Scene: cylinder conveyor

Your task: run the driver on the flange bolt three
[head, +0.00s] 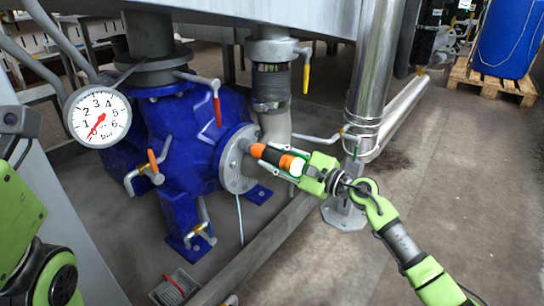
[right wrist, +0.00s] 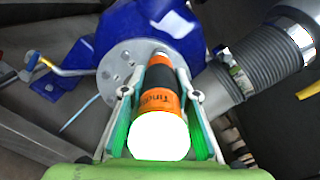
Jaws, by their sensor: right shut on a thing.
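The driver (head: 272,154) is an orange and black cylinder with a white rear end. My right gripper (head: 288,163) is shut around it, and its fingers lie on both sides of the driver in the right wrist view (right wrist: 158,92). The driver points left at the round grey flange (head: 236,172) on the blue pump. In the right wrist view its front end overlaps the right part of the flange (right wrist: 118,68). The driver hides the spot at its tip, so I cannot tell whether it sits on a bolt or which one. My left gripper is not in view.
The blue pump (head: 178,135) carries a pressure gauge (head: 98,117) and several small levers, one with a red handle (head: 217,110). A shiny vertical pipe (head: 372,70) stands behind my right gripper. A blue barrel (head: 508,40) sits on a pallet. The floor at the right is clear.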

